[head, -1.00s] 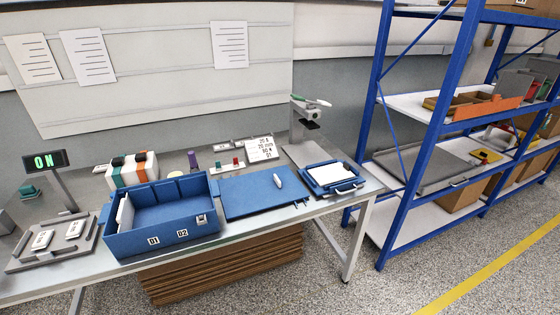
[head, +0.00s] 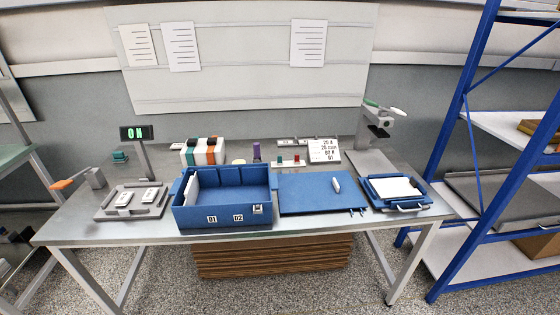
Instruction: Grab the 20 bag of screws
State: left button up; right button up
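Two small white packets with dark print, a left one (head: 124,199) and a right one (head: 150,195), lie side by side on a grey tray (head: 110,213) at the left of the workbench. Their print is too small to read, so I cannot tell which, if either, is marked 20. No other thing that looks like a bag of screws is clear in view. Neither of my grippers shows.
A blue mat (head: 308,203) and blue tray (head: 425,208) lie farther right. A blue shelf (head: 452,160) stands beyond.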

aim_at(125, 198)
jog(key=u, duration=1.35)
